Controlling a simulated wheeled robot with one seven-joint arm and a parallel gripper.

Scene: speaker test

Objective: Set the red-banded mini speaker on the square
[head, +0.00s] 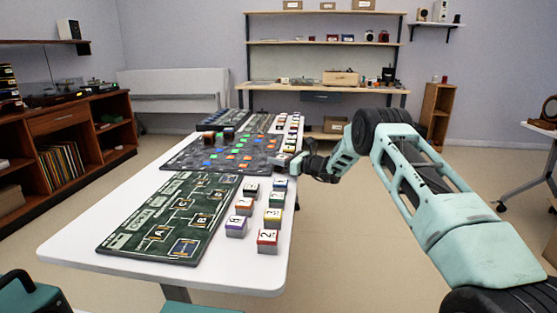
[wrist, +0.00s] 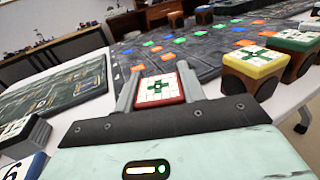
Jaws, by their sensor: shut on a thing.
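My gripper (head: 297,164) is over the right edge of the white table, beside the dark mat with coloured squares. In the wrist view, my gripper (wrist: 157,84) is shut on a small block with a red band and a white top with a green pattern, the red-banded mini speaker (wrist: 160,91). The dark mat (wrist: 128,50) lies beyond it, with orange, blue and green squares. The mat also shows mid-table in the head view (head: 190,160). I cannot tell which square is meant. Whether the speaker touches the table is hidden.
A green board (head: 150,215) with lettered boxes lies on the table's near part. Several banded blocks stand along the right edge, one red-banded with a 2 (head: 267,240). A yellow-banded block (wrist: 252,70) stands right of my gripper. Shelves (head: 325,43) line the back wall.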

